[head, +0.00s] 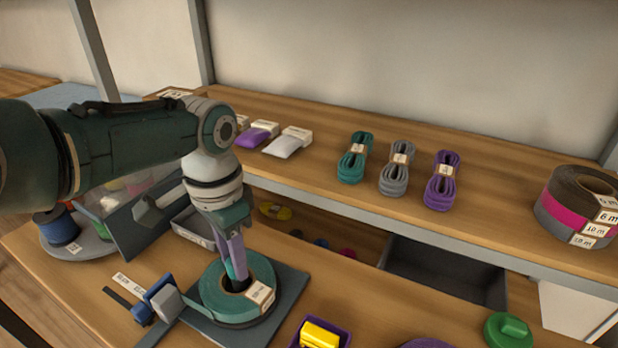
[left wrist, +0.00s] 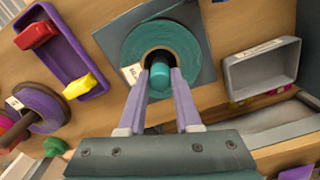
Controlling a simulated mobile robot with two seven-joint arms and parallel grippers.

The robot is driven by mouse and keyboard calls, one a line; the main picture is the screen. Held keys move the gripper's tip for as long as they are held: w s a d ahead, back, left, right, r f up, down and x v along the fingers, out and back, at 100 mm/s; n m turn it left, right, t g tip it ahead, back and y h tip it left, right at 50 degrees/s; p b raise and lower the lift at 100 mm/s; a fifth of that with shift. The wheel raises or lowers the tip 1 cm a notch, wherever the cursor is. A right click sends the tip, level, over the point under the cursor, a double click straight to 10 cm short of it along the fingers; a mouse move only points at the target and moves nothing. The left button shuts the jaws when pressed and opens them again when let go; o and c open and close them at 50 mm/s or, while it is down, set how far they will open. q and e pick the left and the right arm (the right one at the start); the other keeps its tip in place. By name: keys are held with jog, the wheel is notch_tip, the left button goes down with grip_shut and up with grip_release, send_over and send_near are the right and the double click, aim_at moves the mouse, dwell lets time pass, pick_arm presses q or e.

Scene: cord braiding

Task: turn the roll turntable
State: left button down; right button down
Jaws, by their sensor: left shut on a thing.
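A flat roll of teal cord (head: 225,301) with a paper label lies on a dark square base plate (head: 287,296) on the bench. In the left wrist view the teal roll (left wrist: 138,45) surrounds a dark hub with a teal peg (left wrist: 160,84) at its middle. My left gripper (head: 237,280) reaches down into the middle of the roll from above. In the left wrist view its two pale purple fingers (left wrist: 160,76) are shut on the peg, one on each side. The peg's lower part is hidden. My right gripper is out of view.
A blue and grey clamp-like tool (head: 160,299) stands left of the plate. A purple tray (left wrist: 62,45) with red and yellow pieces is close by, as is a grey bin (left wrist: 262,75). The shelf (head: 310,193) behind holds teal, grey and purple cord bundles (head: 441,181).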

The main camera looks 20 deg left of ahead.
pick_arm(q)
jog(key=shift+m, duration=0.8)
jog(key=c, duration=0.6)
grip_release()
jog(key=shift+r+p, duration=0.3)
jog(key=shift+r, duration=0.1)
notch_tip(320, 180, up, 9)
jog(key=p, duration=0.4)
